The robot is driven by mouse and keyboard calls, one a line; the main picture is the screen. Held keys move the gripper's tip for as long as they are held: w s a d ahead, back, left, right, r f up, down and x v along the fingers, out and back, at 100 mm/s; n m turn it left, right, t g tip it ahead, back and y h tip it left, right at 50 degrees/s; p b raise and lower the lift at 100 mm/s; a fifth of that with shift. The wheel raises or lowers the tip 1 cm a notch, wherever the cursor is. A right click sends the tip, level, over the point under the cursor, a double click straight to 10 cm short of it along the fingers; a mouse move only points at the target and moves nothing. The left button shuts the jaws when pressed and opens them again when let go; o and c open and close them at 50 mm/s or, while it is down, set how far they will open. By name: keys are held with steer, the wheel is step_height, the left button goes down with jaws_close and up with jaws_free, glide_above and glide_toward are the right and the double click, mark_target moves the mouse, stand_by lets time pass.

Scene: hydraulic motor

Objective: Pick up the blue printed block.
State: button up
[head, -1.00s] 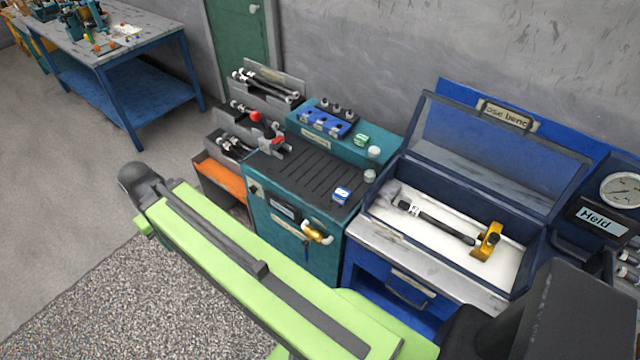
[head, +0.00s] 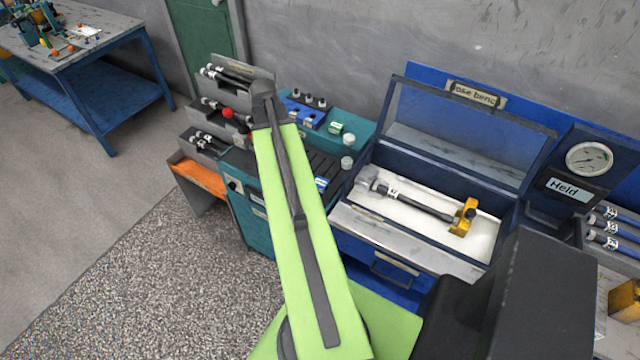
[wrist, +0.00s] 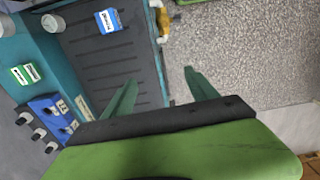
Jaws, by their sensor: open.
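The blue printed block (head: 322,183), small with a white label, lies on the dark ribbed top of the teal cabinet (head: 252,222), just right of my arm in the head view. In the wrist view the block (wrist: 108,20) is near the top edge, with its label face up. My gripper (wrist: 160,92) is open and empty, its two green fingers spread over the cabinet's edge and the floor beside it. The block is apart from the fingers, beyond them and to the left in that view. In the head view my arm hides the gripper.
A green printed block (head: 336,128), a blue holder (wrist: 48,112) and two white knobs (head: 347,163) are on the teal cabinet. A yellow fitting (wrist: 163,22) sticks out from its side. Right of it, the blue hose bench (head: 345,222) has its lid up.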

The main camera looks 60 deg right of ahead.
glide_above(321, 182)
steer(key=f+b, duration=1.2)
steer(key=shift+s+d, duration=0.25)
steer(key=shift+d, duration=0.1)
steer(key=shift+r, duration=0.15)
steer(key=f+b, duration=0.5)
steer(key=shift+w+a+f, duration=0.2)
steer(key=shift+w+a, duration=0.15)
steer(key=shift+a, duration=0.05)
steer(key=shift+r, duration=0.15)
steer(key=c, duration=1.4)
steer(key=shift+r, duration=0.15)
